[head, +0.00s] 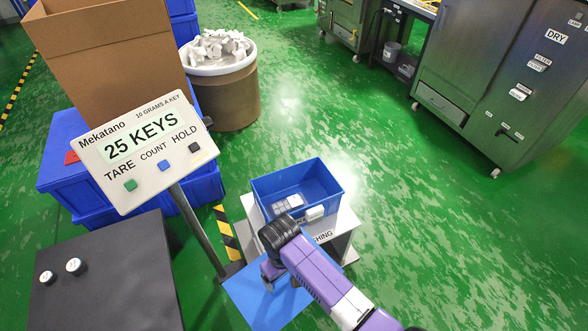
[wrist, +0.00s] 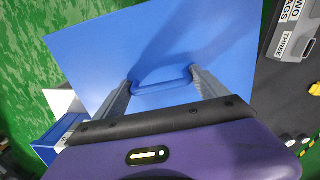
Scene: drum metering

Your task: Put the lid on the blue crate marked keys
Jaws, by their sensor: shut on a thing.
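The blue crate (head: 268,188) stands open on a white stand (head: 343,222), with some whitish pieces inside. A blue corner, probably the crate (wrist: 58,135), shows at the lower left of the wrist view. The flat blue lid (head: 245,290) is in front of the stand, apart from the crate opening; it fills much of the wrist view (wrist: 110,50). My gripper (wrist: 160,84) is shut on the lid's blue handle (wrist: 160,88), with a finger at each end. My arm hides part of the lid in the head view. I cannot read a keys mark on the crate.
A display (head: 143,150) reading 25 KEYS stands on a post left of the crate. A black box (head: 105,280) is at the lower left. A brown drum (head: 228,98) of white pieces and an open carton (head: 105,50) stand behind. Green floor right of the crate is clear.

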